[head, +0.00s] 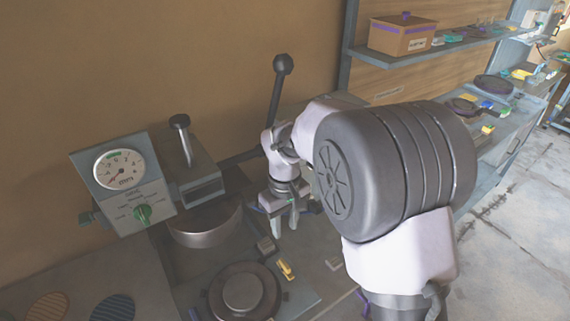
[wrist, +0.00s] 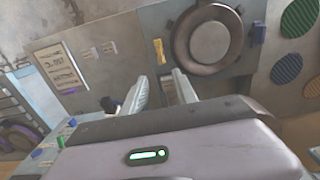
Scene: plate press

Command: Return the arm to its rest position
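My gripper (head: 285,226) hangs fingers-down above the bench, right of the press (head: 204,228). In the wrist view my gripper (wrist: 160,80) has its two pale fingers apart, with nothing visibly held. A small brown block (wrist: 169,90) shows between and beyond the fingers; it appears to lie on the bench below. My arm is bent, its large dark joint filling the middle of the head view and hiding part of the bench.
A gauge panel (head: 122,183) stands at left. A black-knobbed lever (head: 278,92) rises close behind my wrist. A round dark fixture (head: 244,292) and yellow clip (head: 286,270) lie in front. Shelves with a cardboard box (head: 402,38) are back right. Open floor (head: 515,235) lies right.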

